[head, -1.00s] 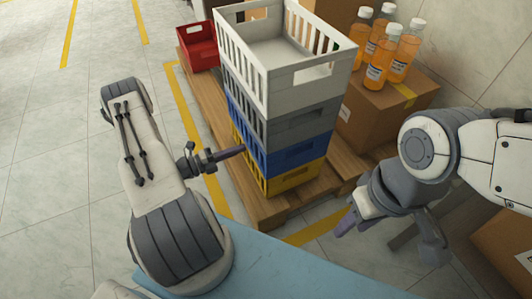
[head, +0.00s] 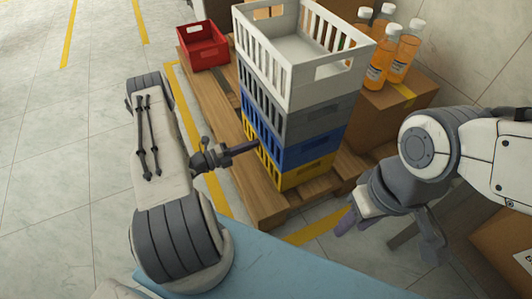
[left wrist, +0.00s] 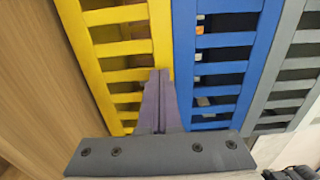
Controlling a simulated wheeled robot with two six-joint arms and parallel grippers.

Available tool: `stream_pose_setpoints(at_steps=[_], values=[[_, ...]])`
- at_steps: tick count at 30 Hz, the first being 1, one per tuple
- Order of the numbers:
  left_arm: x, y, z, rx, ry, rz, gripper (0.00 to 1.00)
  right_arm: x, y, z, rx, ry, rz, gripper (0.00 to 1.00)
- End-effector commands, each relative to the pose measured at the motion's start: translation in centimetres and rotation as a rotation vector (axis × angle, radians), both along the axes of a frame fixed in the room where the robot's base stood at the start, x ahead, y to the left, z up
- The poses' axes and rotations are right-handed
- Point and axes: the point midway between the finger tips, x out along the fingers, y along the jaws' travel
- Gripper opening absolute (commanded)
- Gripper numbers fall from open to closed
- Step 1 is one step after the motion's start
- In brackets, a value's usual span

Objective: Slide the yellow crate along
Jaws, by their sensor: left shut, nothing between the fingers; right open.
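The yellow crate (head: 308,175) is at the bottom of a stack on a wooden pallet (head: 273,207). Above it are a blue crate (head: 308,152), a grey crate (head: 318,118) and a white crate (head: 318,76). My left gripper (head: 255,146) is shut and empty, its fingertips at the stack's left side. In the left wrist view the yellow crate (left wrist: 116,48) fills the left of centre, and the shut fingers (left wrist: 161,75) lie over its edge beside the blue crate (left wrist: 212,40). Whether they touch is unclear. My right gripper (head: 372,222) is open and empty, away from the stack.
A red crate (head: 203,47) sits at the pallet's far left. A cardboard box (head: 385,112) bearing orange bottles (head: 379,66) stands right of the stack. Bare pallet boards show on the stack's left. A light blue surface (head: 275,272) lies in front.

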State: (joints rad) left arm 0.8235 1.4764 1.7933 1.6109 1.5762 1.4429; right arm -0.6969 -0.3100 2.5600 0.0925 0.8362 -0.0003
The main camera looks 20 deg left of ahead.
Motion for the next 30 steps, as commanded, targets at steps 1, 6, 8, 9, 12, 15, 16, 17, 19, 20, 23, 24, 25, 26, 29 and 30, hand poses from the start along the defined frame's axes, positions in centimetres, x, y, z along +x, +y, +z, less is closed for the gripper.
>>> stream_pose_setpoints(at_steps=[1, 6, 8, 9, 12, 15, 16, 17, 19, 20, 23, 24, 25, 26, 29, 30], values=[[0.2, -0.3, 0.0, 0.001, 0.001, -0.004, 0.00, 0.0, 0.0, 0.0, 0.000, 0.000, 0.000, 0.42], [0.9, -0.9, 0.0, -0.001, 0.001, -0.004, 0.00, 0.0, 0.0, 0.0, 0.000, 0.000, 0.000, 0.42], [1.1, -1.1, 0.0, 0.000, 0.001, -0.004, 0.00, 0.0, 0.0, 0.0, 0.000, 0.000, 0.000, 0.42], [1.3, -1.2, 0.0, 0.000, 0.001, -0.004, 0.00, 0.0, 0.0, 0.1, 0.000, 0.000, 0.000, 0.42], [1.6, -1.5, 0.0, -0.001, 0.001, -0.004, 0.00, 0.0, 0.0, 0.1, 0.000, 0.000, 0.000, 0.42], [2.0, -1.9, 0.0, -0.001, 0.001, -0.004, 0.00, 0.0, 0.0, 0.1, 0.000, 0.000, 0.000, 0.42], [2.1, -2.0, 0.0, -0.001, 0.001, -0.004, 0.00, 0.0, 0.0, 0.1, 0.000, 0.000, 0.000, 0.42], [2.2, -2.1, 0.0, 0.001, 0.001, -0.004, 0.00, 0.0, 0.0, 0.1, 0.000, 0.000, 0.000, 0.42], [2.5, -2.3, 0.0, 0.001, 0.001, -0.004, 0.00, 0.0, 0.0, 0.1, 0.000, 0.000, 0.000, 0.42], [2.6, -2.4, 0.0, 0.001, 0.001, -0.004, 0.00, 0.0, 0.0, 0.1, 0.000, 0.000, 0.000, 0.42], [3.0, -2.7, 0.0, 0.001, 0.001, -0.004, 0.00, 0.0, 0.0, 0.1, 0.000, 0.000, 0.000, 0.42], [3.2, -2.8, 0.0, 0.001, 0.000, -0.004, 0.00, 0.0, 0.0, 0.1, 0.000, 0.000, 0.000, 0.42], [3.3, -2.9, 0.0, 0.001, 0.000, -0.004, 0.00, 0.0, 0.0, 0.1, 0.000, 0.000, 0.000, 0.42], [3.4, -3.0, 0.0, 0.001, 0.000, -0.004, 0.00, 0.0, 0.0, 0.1, 0.000, 0.000, 0.000, 0.42], [3.8, -3.3, 0.0, 0.002, -0.001, -0.004, 0.00, 0.0, 0.0, 0.1, 0.000, 0.000, 0.000, 0.42], [3.9, -3.4, 0.0, 0.002, -0.001, -0.004, 0.00, 0.0, 0.0, 0.1, 0.000, 0.000, 0.000, 0.42]])
